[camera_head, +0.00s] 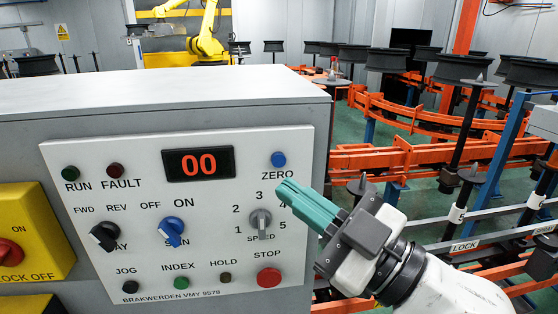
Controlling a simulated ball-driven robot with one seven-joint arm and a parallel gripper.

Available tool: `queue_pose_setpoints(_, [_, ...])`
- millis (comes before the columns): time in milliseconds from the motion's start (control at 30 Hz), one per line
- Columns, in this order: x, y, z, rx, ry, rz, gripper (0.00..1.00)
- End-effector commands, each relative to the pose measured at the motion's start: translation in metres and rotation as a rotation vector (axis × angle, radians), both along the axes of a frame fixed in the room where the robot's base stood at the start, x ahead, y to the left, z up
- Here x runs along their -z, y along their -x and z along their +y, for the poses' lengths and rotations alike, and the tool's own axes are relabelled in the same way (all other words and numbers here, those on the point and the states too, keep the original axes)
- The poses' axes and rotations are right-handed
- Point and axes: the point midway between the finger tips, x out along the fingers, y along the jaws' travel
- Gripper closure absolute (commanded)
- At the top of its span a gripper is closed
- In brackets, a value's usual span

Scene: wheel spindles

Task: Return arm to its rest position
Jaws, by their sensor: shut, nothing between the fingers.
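My gripper (284,190) is in front of the right part of a white control panel (120,208), its teal fingers pointing up and left. The fingers are shut and hold nothing. Their tips appear just right of the grey SPEED knob (260,218) and below the blue ZERO button (278,159); whether they touch the panel I cannot tell. My arm (450,290) comes in from the lower right corner. The display (198,163) reads 00 in red.
The panel also carries a blue SPIN knob (171,231), a black knob (104,236) and a red STOP button (268,277). A yellow lock-off switch (30,228) is at left. Orange rails (420,118) with spindles and a yellow robot arm (207,30) stand behind.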

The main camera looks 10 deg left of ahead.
Motion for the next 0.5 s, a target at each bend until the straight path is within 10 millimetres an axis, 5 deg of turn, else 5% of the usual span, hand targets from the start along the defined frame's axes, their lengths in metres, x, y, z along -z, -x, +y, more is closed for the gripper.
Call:
queue_pose_setpoints(333, [0.001,-0.001,0.0,0.001,0.001,0.002,1.0])
queue_pose_setpoints(500, [0.051,-0.013,-0.017,0.061,0.058,0.151,1.0])
